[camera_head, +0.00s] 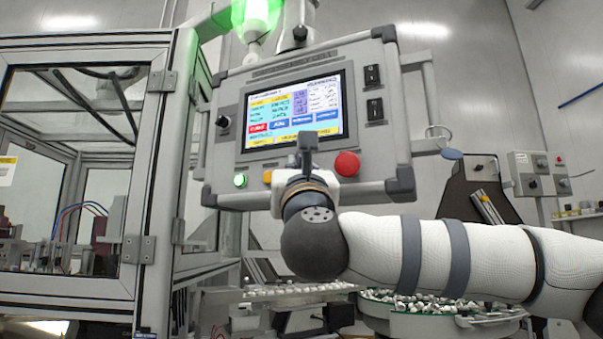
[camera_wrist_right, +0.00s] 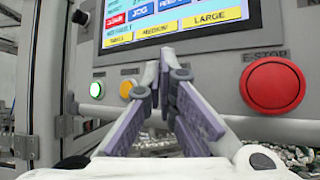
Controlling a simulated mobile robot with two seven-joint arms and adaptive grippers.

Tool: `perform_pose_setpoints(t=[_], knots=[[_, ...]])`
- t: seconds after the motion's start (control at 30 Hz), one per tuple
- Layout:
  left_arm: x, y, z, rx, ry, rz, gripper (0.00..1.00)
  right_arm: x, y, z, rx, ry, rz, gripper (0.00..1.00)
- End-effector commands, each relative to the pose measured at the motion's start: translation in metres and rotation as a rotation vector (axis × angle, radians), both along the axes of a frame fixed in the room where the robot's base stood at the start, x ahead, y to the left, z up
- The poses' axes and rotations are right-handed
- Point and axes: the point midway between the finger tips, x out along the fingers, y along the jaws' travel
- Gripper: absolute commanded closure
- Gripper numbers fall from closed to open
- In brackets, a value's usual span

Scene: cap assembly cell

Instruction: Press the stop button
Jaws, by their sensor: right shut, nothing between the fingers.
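The red stop button (camera_head: 347,164) sits at the lower right of the control panel (camera_head: 376,150). In the right wrist view the red button (camera_wrist_right: 272,85) is on the right, under an "E-STOP" label. My right gripper (camera_head: 307,140) is raised in front of the panel, left of the red button. Its fingers (camera_wrist_right: 166,68) are shut and empty, pointing at the strip below the screen. They lie between the red button and a yellow button (camera_wrist_right: 127,88). A gap to the red button shows in both views. My left gripper is not in view.
A lit green button (camera_head: 240,180) and the orange-yellow button (camera_head: 267,177) are left of my gripper. The screen (camera_head: 292,112) is above. A framed glass enclosure (camera_head: 155,150) stands left. Trays of small parts (camera_head: 420,303) lie below my arm.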

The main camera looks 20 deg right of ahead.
Motion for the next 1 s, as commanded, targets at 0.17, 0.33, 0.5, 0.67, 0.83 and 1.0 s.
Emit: perform_pose_setpoints(t=[0.17, 0.33, 0.5, 0.67, 0.83, 1.0], knots=[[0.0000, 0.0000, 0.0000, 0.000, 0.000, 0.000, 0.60, 0.0000, 0.0001, 0.0000, 0.000, 0.000, 0.000, 1.00], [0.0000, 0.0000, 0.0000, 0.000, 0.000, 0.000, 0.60, 0.0000, 0.0001, 0.0000, 0.000, 0.000, 0.000, 1.00], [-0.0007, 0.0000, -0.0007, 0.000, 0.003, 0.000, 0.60, 0.0032, -0.0029, -0.0007, 0.001, 0.001, -0.001, 1.00], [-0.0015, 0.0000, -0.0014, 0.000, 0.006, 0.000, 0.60, 0.0074, -0.0066, -0.0008, 0.000, 0.002, 0.000, 1.00], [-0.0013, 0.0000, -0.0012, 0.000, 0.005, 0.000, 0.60, 0.0069, -0.0064, -0.0003, 0.000, 0.001, 0.000, 1.00], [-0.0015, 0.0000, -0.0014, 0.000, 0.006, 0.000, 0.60, 0.0075, -0.0070, -0.0003, 0.000, 0.001, 0.000, 1.00]])
